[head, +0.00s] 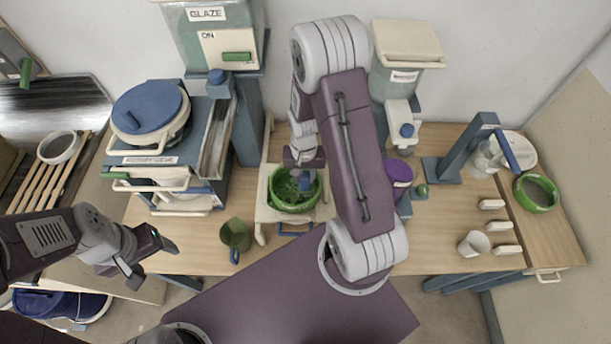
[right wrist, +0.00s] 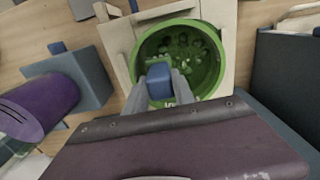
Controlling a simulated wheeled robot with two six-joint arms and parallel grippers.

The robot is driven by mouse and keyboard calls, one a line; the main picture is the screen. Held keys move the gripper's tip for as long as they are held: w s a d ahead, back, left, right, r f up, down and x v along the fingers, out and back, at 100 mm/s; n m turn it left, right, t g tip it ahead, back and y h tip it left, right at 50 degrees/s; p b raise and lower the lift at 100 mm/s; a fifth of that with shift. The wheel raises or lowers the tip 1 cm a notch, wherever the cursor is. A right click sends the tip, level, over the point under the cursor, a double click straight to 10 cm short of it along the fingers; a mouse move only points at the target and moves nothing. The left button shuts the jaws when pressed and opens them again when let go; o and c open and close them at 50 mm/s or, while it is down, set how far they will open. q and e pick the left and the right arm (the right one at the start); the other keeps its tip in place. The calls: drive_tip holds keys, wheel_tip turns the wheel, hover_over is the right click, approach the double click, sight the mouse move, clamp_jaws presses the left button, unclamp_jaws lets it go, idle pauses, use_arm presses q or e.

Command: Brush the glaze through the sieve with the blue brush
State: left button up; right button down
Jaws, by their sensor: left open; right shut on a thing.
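A round green sieve (head: 283,201) sits in a pale wooden frame (head: 262,212) at the middle of the table. Patches of green glaze show inside it in the right wrist view (right wrist: 185,45). My right gripper (head: 304,172) is over the sieve, shut on the blue brush (right wrist: 159,80). My left gripper (head: 152,262) is open and empty, off the table's front edge at the left.
A green jug (head: 235,235) stands left of the frame. A purple-topped container (head: 398,172) and a blue stand (head: 470,150) are to the right. A white cup (head: 473,244) and green bowl (head: 536,192) stand further right. A glaze dispenser (head: 215,40) rises behind.

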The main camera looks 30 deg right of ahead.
drive_tip(key=shift+w+a, duration=1)
drive_tip(key=shift+a, duration=0.25)
drive_tip(key=shift+w+a, duration=1)
drive_tip(key=shift+a, duration=0.25)
drive_tip(key=shift+s+d+p, duration=0.2)
drive_tip(key=shift+s+d, duration=0.2)
drive_tip(key=shift+d, duration=0.2)
drive_tip(key=shift+s+d+p, duration=0.15)
drive_tip(key=shift+s+d, duration=0.2)
drive_tip(key=shift+d, duration=0.25)
drive_tip(key=shift+s+d, duration=0.25)
drive_tip(key=shift+d, duration=0.05)
wheel_tip(320, 180, up, 9)
drive_tip(key=p, duration=0.8)
drive_tip(key=shift+w, duration=0.15)
